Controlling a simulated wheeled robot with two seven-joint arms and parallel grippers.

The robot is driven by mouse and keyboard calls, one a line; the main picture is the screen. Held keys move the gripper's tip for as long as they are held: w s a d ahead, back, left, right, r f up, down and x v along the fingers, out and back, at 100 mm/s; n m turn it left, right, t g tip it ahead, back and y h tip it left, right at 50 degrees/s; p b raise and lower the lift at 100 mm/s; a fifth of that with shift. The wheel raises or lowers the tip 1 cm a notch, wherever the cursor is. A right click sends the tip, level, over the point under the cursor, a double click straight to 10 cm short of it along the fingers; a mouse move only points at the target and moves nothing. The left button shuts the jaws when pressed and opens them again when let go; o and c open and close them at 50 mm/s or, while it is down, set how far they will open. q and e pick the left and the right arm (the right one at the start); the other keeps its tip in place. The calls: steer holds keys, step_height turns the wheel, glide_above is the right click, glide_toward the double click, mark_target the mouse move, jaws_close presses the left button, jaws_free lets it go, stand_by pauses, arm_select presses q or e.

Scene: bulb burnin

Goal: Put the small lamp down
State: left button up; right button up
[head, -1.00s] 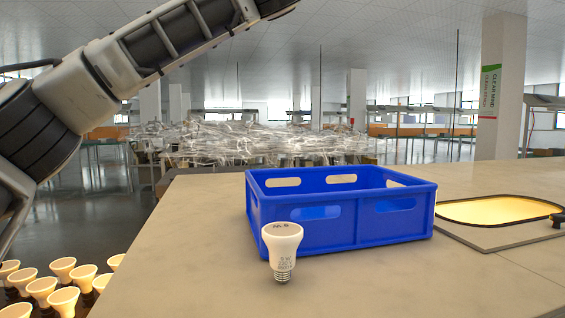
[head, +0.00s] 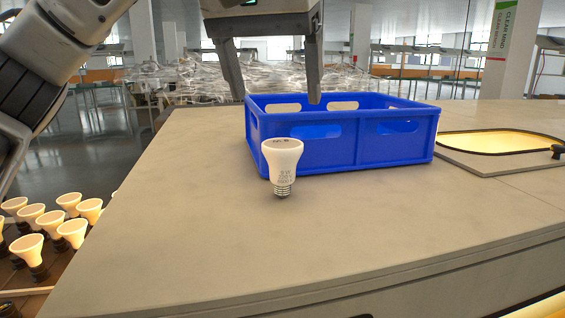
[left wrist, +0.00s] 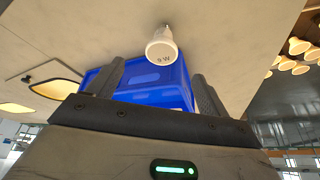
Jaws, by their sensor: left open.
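The small lamp (head: 283,163) is a white reflector bulb with a metal screw base. It stands upright, base down, on the grey table, just in front of the blue crate. In the left wrist view the lamp (left wrist: 161,49) shows its round face with "9 W" printed on it, clear of the fingers. My left gripper (head: 276,96) is open and empty, its fingers pointing down, above and behind the lamp at the crate's left part. My right gripper is in neither view.
The blue crate (head: 385,147) stands behind the lamp. A glowing inset panel (head: 500,143) lies at the right of the table (head: 180,230). Several lit bulbs (head: 28,245) stand in a rack at lower left. The table's front and left are clear.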

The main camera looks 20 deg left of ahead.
mark_target(282, 143)
arm_select(q)
steer(key=x, duration=0.7)
steer(key=shift+w+f, duration=0.2)
steer(key=shift+f, duration=0.2)
steer(key=x, duration=0.5)
steer(key=shift+w+a, duration=0.25)
steer(key=shift+r, duration=0.1)
steer(key=c, duration=1.2)
steer(key=shift+o, duration=0.2)
